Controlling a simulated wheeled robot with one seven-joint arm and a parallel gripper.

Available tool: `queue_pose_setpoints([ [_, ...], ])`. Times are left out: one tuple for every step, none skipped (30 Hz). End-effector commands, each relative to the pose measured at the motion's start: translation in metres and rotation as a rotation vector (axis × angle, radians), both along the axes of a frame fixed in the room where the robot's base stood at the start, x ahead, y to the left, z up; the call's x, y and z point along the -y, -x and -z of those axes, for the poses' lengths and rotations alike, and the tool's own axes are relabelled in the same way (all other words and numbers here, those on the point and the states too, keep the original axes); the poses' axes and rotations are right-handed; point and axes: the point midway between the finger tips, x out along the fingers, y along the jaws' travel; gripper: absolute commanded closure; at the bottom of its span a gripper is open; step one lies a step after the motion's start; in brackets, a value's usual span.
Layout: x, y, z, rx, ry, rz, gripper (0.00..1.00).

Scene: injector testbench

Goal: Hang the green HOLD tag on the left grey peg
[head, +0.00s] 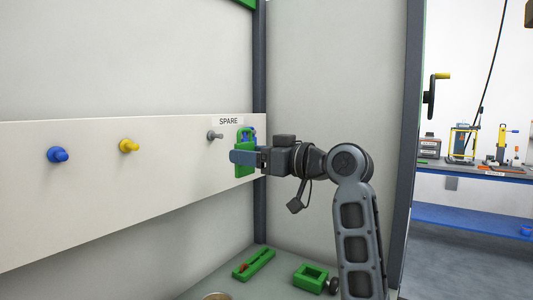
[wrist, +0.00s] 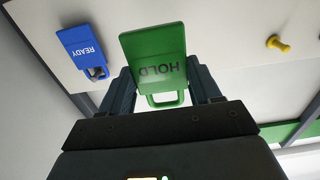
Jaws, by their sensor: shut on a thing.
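The green HOLD tag (wrist: 158,50) is between the two fingers of my gripper (wrist: 161,82). It appears upside down in the wrist view, its loop toward my palm. In the head view the green tag (head: 245,172) is upright, loop on top, in front of the white panel. My gripper (head: 243,157) is shut on it. The left grey peg (head: 215,136) is bare, left of the tag and under the SPARE label. In the wrist view I cannot see this peg. I cannot tell the tag's gap to the panel.
A blue READY tag (wrist: 83,45) hangs on another grey peg (wrist: 97,73); in the head view it is mostly hidden behind the green tag. A yellow peg (head: 129,146) and a blue peg (head: 58,155) are bare. Green fixtures (head: 254,264) lie on the surface below.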

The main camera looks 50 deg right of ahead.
Motion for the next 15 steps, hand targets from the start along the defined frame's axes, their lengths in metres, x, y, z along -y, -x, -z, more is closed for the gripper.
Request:
queue_pose_setpoints([
  [-0.001, -0.002, 0.0, 0.0, 0.0, -0.002, 0.66],
  [-0.001, -0.002, 0.0, 0.0, 0.0, -0.002, 0.66],
  [-0.001, -0.004, 0.0, 0.0, 0.0, -0.002, 0.66],
  [-0.001, -0.005, 0.0, 0.0, 0.0, -0.002, 0.66],
  [-0.001, -0.006, 0.0, 0.0, 0.0, -0.002, 0.66],
  [-0.001, -0.008, 0.0, 0.001, 0.0, -0.002, 0.66],
  [-0.001, -0.01, 0.0, 0.001, 0.0, -0.002, 0.66],
  [-0.001, -0.012, 0.0, 0.002, 0.0, -0.001, 0.66],
  [-0.001, -0.014, 0.0, 0.002, 0.0, -0.001, 0.66],
  [-0.001, -0.016, 0.0, 0.001, -0.001, -0.001, 0.66],
  [-0.001, -0.018, 0.0, 0.001, -0.001, -0.001, 0.66],
  [-0.001, -0.021, 0.0, 0.0, 0.0, -0.001, 0.66],
  [-0.001, -0.023, 0.0, 0.0, 0.0, -0.001, 0.66],
  [-0.001, -0.025, 0.0, 0.0, 0.0, -0.001, 0.66],
  [-0.002, -0.027, 0.0, 0.0, 0.0, -0.002, 0.66],
])
